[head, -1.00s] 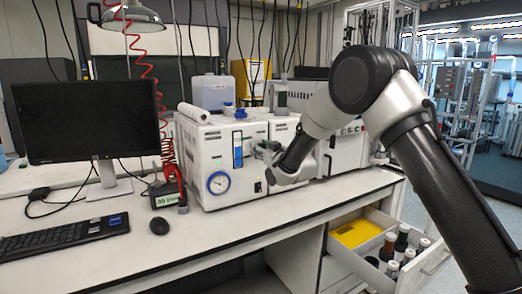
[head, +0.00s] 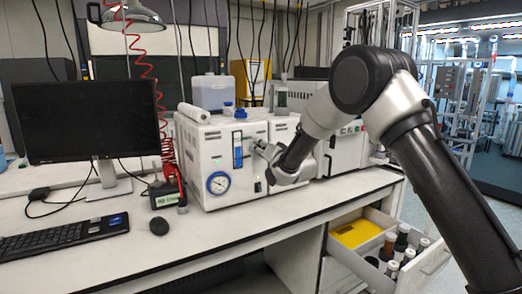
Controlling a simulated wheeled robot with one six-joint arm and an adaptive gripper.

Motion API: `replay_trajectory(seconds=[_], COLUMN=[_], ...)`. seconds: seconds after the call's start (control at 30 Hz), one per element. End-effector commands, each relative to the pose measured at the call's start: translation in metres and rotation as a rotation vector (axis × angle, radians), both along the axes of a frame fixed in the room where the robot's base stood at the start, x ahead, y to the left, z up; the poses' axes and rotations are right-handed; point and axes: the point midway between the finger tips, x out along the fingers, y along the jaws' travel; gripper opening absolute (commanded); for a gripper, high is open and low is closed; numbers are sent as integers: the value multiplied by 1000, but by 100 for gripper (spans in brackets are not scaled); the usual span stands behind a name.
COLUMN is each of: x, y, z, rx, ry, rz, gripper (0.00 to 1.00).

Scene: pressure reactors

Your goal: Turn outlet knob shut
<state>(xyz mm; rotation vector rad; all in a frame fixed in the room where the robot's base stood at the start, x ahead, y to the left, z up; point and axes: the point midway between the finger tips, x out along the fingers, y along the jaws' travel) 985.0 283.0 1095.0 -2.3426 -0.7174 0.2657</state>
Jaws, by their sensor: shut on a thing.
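The white reactor unit (head: 208,150) stands on the bench, with a round blue-rimmed gauge (head: 218,183) low on its front and a blue vertical indicator (head: 238,150) above it. My gripper (head: 257,147) is at the right part of this front, beside the blue indicator. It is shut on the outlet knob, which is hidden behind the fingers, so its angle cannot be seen. My arm comes in from the right and covers part of the neighbouring units.
An open drawer (head: 355,258) with several bottles juts out below the bench at right. The front strip of bench is clear.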

Motion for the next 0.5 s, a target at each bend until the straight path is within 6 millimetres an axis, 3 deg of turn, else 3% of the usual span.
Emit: replay_trajectory(seconds=[0.5], x=[0], y=[-1], z=[-1], rx=[76], ry=[54], rz=[-1], gripper=[13])
